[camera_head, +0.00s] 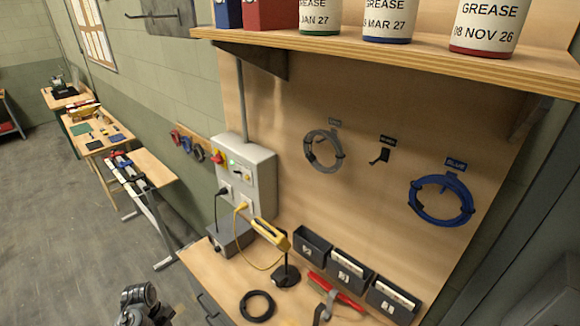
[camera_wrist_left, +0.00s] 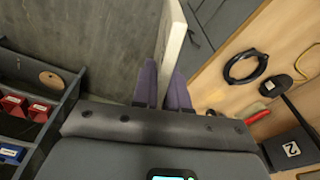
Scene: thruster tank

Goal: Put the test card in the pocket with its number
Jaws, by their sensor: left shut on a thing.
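My left gripper (camera_wrist_left: 164,92), with purple fingers, is shut on a thin cream-white card (camera_wrist_left: 172,42) in the left wrist view. The card is seen nearly edge-on, so its number is hidden. It is held over the grey floor, beside the workbench. Three dark pockets stand in a row at the back of the bench in the head view: a left one (camera_head: 314,240), a middle one (camera_head: 350,260) and a right one (camera_head: 395,292). The middle and right ones hold white cards; the left one looks empty. A pocket labelled 2 (camera_wrist_left: 283,152) shows in the left wrist view. My right gripper is not in view.
On the bench lie a black cable ring (camera_head: 257,305), a dark stand (camera_head: 286,278) by a yellow meter (camera_head: 272,235), and a red-handled tool (camera_head: 335,291). A grey power box (camera_head: 244,170) is on the wall. A shelf (camera_head: 400,58) with grease cans overhangs the bench.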

